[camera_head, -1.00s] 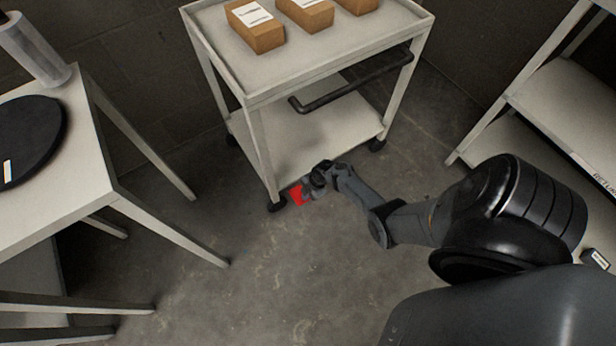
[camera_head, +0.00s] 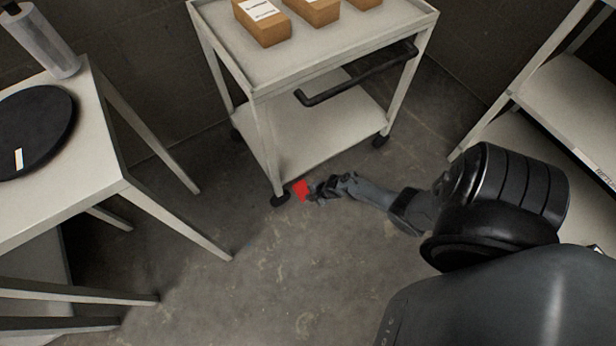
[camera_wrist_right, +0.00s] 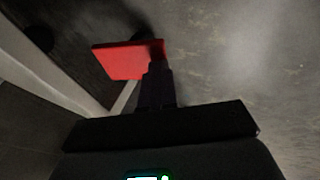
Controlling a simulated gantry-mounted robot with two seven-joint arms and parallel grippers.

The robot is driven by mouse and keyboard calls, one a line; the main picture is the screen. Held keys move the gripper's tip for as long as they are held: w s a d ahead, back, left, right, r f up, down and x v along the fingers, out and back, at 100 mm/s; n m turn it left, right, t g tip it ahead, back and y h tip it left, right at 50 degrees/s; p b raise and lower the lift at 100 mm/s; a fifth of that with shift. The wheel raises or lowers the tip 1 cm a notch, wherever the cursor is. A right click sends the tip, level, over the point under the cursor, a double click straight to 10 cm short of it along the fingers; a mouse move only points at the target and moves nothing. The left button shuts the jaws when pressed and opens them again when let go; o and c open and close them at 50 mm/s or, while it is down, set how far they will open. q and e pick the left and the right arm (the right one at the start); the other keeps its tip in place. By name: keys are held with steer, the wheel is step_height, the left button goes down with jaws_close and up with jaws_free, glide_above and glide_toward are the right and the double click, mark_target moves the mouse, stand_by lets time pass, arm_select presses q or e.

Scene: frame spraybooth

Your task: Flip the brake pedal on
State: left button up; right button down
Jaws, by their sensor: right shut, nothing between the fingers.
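The brake pedal (camera_head: 301,190) is a small red plate low by the front-left caster of the white cart (camera_head: 257,135). In the right wrist view the red pedal (camera_wrist_right: 125,60) lies just past my fingertips. My right gripper (camera_head: 317,192) is at the pedal's right side, low near the floor; in the right wrist view its dark shut fingers (camera_wrist_right: 157,70) overlap the pedal's right edge. Whether they touch it, I cannot tell. The gripper holds nothing. My left gripper is not in view.
The cart carries cardboard boxes (camera_head: 262,22) on top and has a dark handle (camera_head: 355,75). A white table (camera_head: 105,165) with a black disc (camera_head: 35,130) stands at left. A shelf unit (camera_head: 560,100) stands at right. The floor in front of the cart is clear.

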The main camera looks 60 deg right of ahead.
steer(key=shift+s+f, duration=0.1)
stand_by(0.3)
steer(key=p+v, duration=1.1)
steer(key=v, duration=0.3)
steer(key=shift+w+a+p, duration=0.25)
steer(key=shift+a+p, duration=0.15)
steer(key=shift+a, duration=0.25)
